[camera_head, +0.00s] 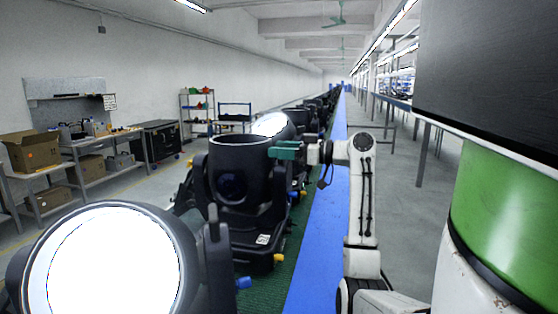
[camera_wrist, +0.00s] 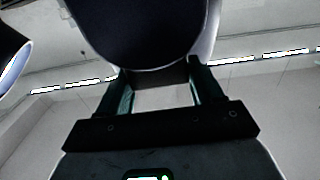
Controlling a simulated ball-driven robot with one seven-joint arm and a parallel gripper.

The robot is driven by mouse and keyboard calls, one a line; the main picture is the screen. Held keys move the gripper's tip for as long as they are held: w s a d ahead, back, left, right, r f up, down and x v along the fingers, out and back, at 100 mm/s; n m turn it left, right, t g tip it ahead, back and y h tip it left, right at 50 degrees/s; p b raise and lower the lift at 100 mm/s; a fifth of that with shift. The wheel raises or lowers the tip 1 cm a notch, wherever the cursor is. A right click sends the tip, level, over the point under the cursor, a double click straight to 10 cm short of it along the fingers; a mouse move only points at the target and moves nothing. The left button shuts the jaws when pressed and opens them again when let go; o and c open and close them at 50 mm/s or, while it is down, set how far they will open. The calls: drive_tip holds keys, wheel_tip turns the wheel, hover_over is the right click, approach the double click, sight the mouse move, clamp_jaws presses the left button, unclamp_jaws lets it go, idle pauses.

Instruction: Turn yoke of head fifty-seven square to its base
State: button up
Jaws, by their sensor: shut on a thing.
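A black moving-head light (camera_head: 238,180) stands in the row in the head view, its barrel pointing up with an open round top. Its yoke arms (camera_head: 280,182) rise on both sides from a dark base (camera_head: 258,255). A small white label sits on the base, too small to read, so I cannot confirm the number. My gripper (camera_head: 273,152), with green fingers, is at the upper right of this light, shut on its yoke side. In the wrist view, the fingers (camera_wrist: 165,80) reach up to a dark rounded body (camera_wrist: 150,30); the exact grip point is partly hidden.
A second head with a bright white lens (camera_head: 115,262) fills the lower left. More heads (camera_head: 310,115) stretch away behind on the green mat. A blue strip (camera_head: 322,225) runs along the right of the row. Benches with boxes (camera_head: 35,150) stand left; the grey floor between is clear.

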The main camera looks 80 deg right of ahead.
drive_tip(key=shift+d+f+y, duration=0.1)
drive_tip(key=shift+f+y, duration=0.05)
drive_tip(key=shift+y, duration=0.15)
drive_tip(key=o, duration=1.4)
drive_tip(key=shift+o, duration=0.2)
drive_tip(key=s+b, duration=0.2)
drive_tip(key=s, duration=0.9)
drive_tip(key=shift+a+b, duration=0.25)
drive_tip(key=shift+b, duration=0.05)
